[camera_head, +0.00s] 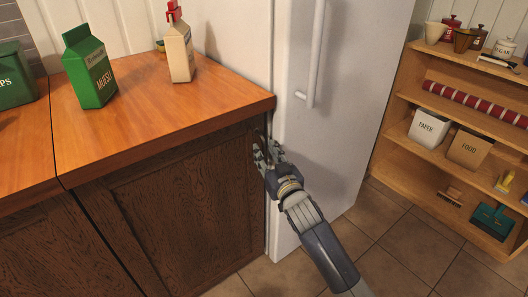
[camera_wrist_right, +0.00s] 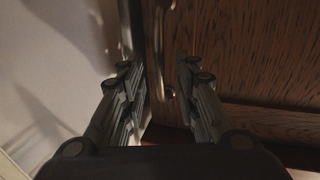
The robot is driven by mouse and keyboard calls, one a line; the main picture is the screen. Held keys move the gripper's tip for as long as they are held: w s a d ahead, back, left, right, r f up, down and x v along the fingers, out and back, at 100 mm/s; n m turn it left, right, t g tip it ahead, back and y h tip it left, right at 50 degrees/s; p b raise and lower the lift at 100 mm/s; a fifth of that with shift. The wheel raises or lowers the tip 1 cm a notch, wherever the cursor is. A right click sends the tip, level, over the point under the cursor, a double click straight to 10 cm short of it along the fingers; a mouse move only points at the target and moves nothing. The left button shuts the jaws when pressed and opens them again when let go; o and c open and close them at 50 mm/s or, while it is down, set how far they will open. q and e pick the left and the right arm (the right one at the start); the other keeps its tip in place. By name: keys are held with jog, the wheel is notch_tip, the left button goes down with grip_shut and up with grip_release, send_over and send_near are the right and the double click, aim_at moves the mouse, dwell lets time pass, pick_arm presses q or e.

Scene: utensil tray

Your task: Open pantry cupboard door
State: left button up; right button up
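The cupboard door (camera_head: 188,205) is dark wood under the orange-brown worktop, and it looks shut. Its wood panel fills the right of the right wrist view (camera_wrist_right: 250,60). A slim metal handle (camera_wrist_right: 158,50) runs along the door's edge in that view. My right gripper (camera_head: 264,152) is at the door's upper right corner, beside the white fridge. In the wrist view its two fingers (camera_wrist_right: 155,68) are apart, with the handle showing between them. I cannot tell whether either finger touches it. In the head view the gripper hides the handle. My left gripper is not in view.
The white fridge (camera_head: 350,90) with a long vertical handle (camera_head: 318,55) stands close to the right of the cupboard. A green muesli carton (camera_head: 90,68) and a beige carton (camera_head: 180,52) stand on the worktop (camera_head: 150,115). Open tiled floor (camera_head: 400,240) lies in front. A wooden shelf (camera_head: 400,150) stands far right.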

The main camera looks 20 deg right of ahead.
jog(key=shift+w+a, duration=0.1)
jog(key=shift+w, duration=0.85)
grip_shut()
